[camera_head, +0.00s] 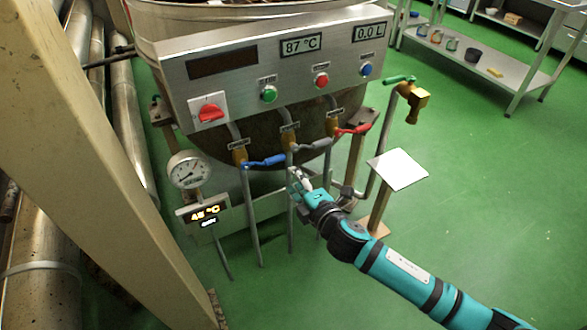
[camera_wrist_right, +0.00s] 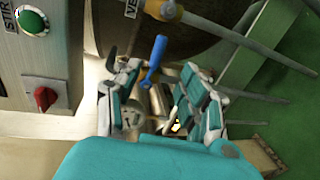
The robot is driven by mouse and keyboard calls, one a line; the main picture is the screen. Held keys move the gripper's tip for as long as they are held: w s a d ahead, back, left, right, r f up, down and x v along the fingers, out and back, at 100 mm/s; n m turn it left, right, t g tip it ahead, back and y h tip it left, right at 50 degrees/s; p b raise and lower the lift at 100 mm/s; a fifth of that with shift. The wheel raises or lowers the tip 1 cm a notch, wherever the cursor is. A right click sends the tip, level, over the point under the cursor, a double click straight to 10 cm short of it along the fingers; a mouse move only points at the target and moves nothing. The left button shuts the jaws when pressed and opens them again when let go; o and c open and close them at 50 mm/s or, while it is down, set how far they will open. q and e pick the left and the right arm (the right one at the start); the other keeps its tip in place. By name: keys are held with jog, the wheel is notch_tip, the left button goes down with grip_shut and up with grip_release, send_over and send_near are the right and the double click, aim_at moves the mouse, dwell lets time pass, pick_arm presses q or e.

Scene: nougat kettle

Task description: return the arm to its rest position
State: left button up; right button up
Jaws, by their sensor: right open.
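My right arm comes in from the lower right in the head view. Its teal gripper (camera_head: 300,182) is just below the valve levers on the kettle's front. In the right wrist view the gripper (camera_wrist_right: 157,75) has its fingers spread. The blue lever (camera_wrist_right: 155,60) shows between or just beyond the fingers; I cannot tell if they touch it. In the head view the blue lever (camera_head: 265,160) is left of the grey lever (camera_head: 309,145) and the red lever (camera_head: 352,129). My left gripper is not in view.
The kettle's control panel (camera_head: 225,85) hangs above the levers, with a red knob (camera_head: 209,112). A pressure gauge (camera_head: 188,170) and display stand left. A white plate (camera_head: 398,169) and brass tap (camera_head: 413,100) stand right. A beam (camera_head: 75,120) and pipes fill the left. Green floor (camera_head: 490,190) is free at right.

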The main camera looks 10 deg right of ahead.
jog(key=s+d+f+m+g+h+p, duration=0.25)
jog(key=s+d+f+m+p, duration=0.2)
jog(key=f, duration=0.75)
jog(key=s+d+f+m+g+h+p, duration=0.1)
jog(key=s+d+f+m+g+p, duration=0.35)
jog(key=f, duration=0.65)
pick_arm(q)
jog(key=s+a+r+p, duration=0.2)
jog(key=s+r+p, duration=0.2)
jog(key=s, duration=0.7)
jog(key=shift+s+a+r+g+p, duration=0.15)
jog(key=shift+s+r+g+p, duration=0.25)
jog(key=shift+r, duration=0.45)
pick_arm(e)
jog(key=s+d+f+m+g, duration=0.1)
jog(key=s+f+m+g, duration=0.1)
jog(key=s, duration=1.1)
jog(key=s+d+f+m+g+h, duration=0.1)
jog(key=s+f+m, duration=0.4)
jog(key=s, duration=0.9)
jog(key=s+d+f+m+g, duration=0.2)
jog(key=s+f, duration=0.5)
jog(key=s, duration=0.7)
jog(key=shift+d+f+m+g, duration=0.2)
jog(key=shift+d+m+g, duration=0.1)
jog(key=shift+m+g, duration=0.55)
